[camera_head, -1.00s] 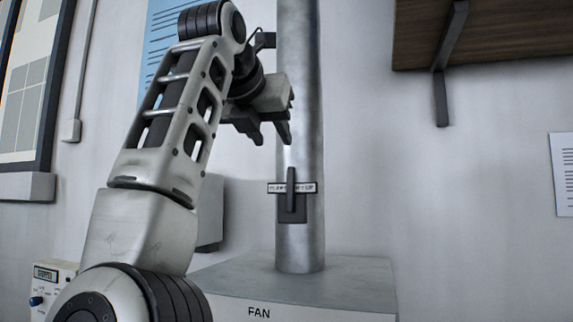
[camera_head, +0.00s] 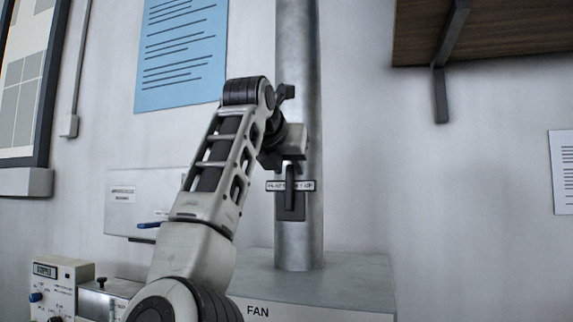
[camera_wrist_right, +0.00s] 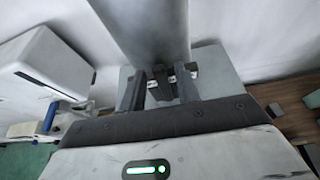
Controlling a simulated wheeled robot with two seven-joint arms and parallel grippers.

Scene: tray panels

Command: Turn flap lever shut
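The flap lever (camera_head: 290,186) is a dark upright handle on a dark plate, fixed to the front of the grey metal duct (camera_head: 299,235). A white label strip (camera_head: 304,186) crosses behind it. My right gripper (camera_head: 292,162) is at the duct, just above the lever and close to it; its fingers are partly hidden in the head view. In the right wrist view my right gripper (camera_wrist_right: 160,76) has its two fingers apart. The dark lever (camera_wrist_right: 162,86) shows in the gap between them; I cannot tell whether either finger touches it. My left gripper is not in view.
The duct stands on a box marked FAN (camera_head: 345,275). A white wall box (camera_head: 135,190) with a blue handle and a control box (camera_head: 60,285) are at left. A wooden shelf (camera_head: 500,30) with a bracket is upper right.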

